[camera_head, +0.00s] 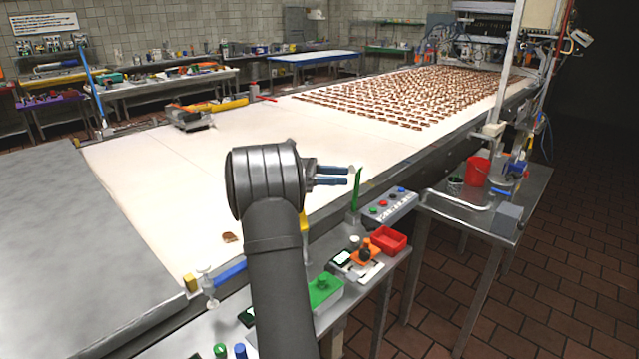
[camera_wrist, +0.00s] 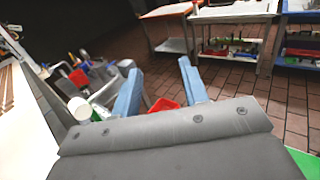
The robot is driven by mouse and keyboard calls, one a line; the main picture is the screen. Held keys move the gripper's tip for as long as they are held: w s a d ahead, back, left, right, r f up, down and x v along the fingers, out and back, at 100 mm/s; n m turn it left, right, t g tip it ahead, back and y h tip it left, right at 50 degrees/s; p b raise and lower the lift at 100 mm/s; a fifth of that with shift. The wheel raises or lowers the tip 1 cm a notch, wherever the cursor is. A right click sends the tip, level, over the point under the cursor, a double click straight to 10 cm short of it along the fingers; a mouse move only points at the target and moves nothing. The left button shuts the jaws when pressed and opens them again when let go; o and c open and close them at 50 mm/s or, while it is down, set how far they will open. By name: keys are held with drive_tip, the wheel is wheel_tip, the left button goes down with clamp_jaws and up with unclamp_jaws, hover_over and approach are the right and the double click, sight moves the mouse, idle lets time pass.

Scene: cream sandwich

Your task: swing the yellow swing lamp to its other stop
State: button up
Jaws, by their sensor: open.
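I cannot make out a clear yellow swing lamp in either view. A small yellow piece (camera_head: 305,222) shows at the belt's near edge, partly hidden behind my arm; I cannot tell if it is part of the lamp. A yellow block (camera_head: 190,282) sits further left on that edge, beside a blue bar (camera_head: 230,272). My gripper (camera_head: 348,176) is open above the belt's near edge, its blue fingers pointing right. In the wrist view my gripper (camera_wrist: 160,66) has nothing between its fingers. A green upright piece (camera_head: 357,190) stands close by the fingertips; contact cannot be told.
A red bucket (camera_head: 477,171) stands on the right table. A white cylinder (camera_wrist: 78,108) is left of the fingers. The belt (camera_head: 190,160) is largely bare at left.

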drive_tip(key=d, duration=0.1)
drive_tip(key=s+r, duration=0.1)
drive_tip(key=d, duration=0.1)
drive_tip(key=shift+s+d+r, duration=0.25)
drive_tip(key=shift+d+r, duration=0.1)
drive_tip(key=shift+r, duration=0.05)
